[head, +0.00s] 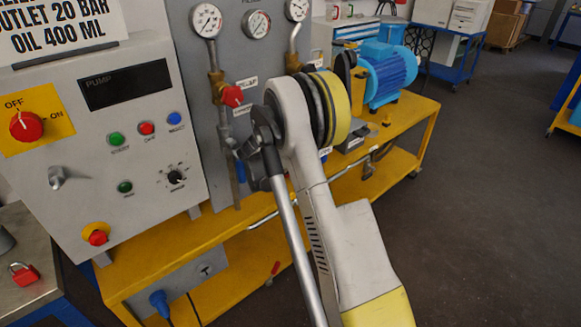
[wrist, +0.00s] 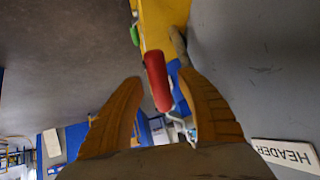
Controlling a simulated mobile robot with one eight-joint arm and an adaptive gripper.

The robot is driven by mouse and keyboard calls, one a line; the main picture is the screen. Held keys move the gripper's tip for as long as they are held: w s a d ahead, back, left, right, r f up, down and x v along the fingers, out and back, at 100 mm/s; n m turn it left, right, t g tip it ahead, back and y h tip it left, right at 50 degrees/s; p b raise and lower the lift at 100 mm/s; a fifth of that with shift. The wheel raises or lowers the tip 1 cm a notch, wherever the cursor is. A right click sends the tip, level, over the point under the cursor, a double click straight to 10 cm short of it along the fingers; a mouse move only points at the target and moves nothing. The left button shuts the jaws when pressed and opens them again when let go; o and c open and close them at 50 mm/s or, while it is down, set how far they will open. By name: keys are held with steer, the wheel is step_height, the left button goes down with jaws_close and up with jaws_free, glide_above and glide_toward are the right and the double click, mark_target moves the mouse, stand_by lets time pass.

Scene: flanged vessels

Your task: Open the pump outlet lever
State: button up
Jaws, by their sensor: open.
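In the wrist view, a red lever handle (wrist: 157,80) stands out from the grey panel side, its near end between my gripper's orange fingertips (wrist: 161,82). The fingers are open, with a gap visible on the left; on the right the handle lies close to the finger, and I cannot tell whether they touch. In the head view, a red valve handle (head: 232,96) sits on the brass and steel pipe, left of my arm. I cannot tell which lever carries the pump outlet name.
A white "HEADER" label (wrist: 286,153) is on the grey panel (wrist: 265,80). In the head view, a blue lever (head: 240,171) hangs lower on the pipe. The control box (head: 104,135) stands left, the blue motor (head: 388,73) behind right. Open floor (head: 480,190) lies right.

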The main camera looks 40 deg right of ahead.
step_height(320, 180, up, 10)
steer(key=shift+r, duration=0.1)
stand_by(0.4)
